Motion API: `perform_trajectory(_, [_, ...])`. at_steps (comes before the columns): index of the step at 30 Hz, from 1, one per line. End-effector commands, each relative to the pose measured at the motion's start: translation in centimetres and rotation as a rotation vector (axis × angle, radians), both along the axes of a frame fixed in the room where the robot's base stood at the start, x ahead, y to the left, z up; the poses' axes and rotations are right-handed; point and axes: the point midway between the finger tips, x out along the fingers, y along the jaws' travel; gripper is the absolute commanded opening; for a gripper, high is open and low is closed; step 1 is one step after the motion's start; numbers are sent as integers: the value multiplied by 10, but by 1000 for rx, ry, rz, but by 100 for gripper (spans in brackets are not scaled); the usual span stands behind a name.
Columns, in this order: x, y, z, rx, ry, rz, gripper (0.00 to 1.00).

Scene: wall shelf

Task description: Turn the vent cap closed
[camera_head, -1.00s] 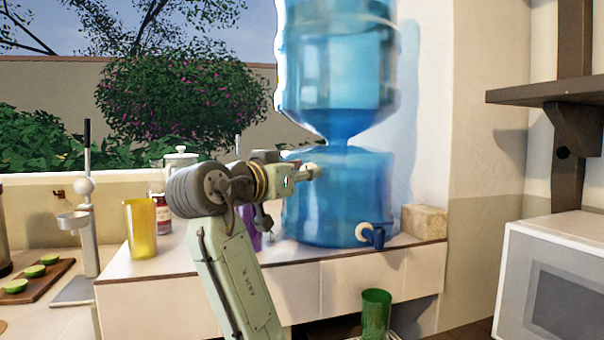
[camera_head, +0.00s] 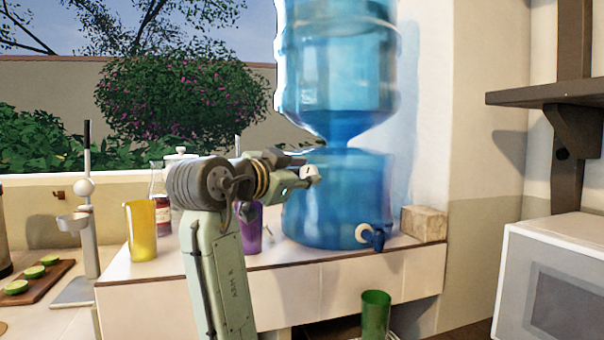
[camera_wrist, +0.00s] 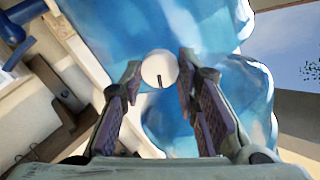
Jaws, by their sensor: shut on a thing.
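The vent cap (camera_wrist: 158,68) is a round white knob with a short dark line on its face, on the blue water dispenser (camera_head: 336,205). In the wrist view the line runs nearly straight down the picture. In the head view the cap (camera_head: 309,173) shows at the dispenser's upper left side. My gripper (camera_wrist: 157,75) has a fingertip on each side of the cap and is shut on it. In the head view my gripper (camera_head: 300,167) reaches the cap from the left. The back of the cap is hidden.
A blue tap (camera_head: 375,237) sits low on the dispenser's front. A yellow cup (camera_head: 140,230) and a purple cup (camera_head: 251,230) stand to the left on the counter. A green cup (camera_head: 375,314) stands lower down. A stone block (camera_head: 424,223) is right of the dispenser.

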Motion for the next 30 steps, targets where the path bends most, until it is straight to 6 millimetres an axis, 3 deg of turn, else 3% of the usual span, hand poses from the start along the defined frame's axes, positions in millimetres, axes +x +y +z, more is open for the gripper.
perform_trajectory(30, [-1, -2, 2, 849, -433, 2, 1])
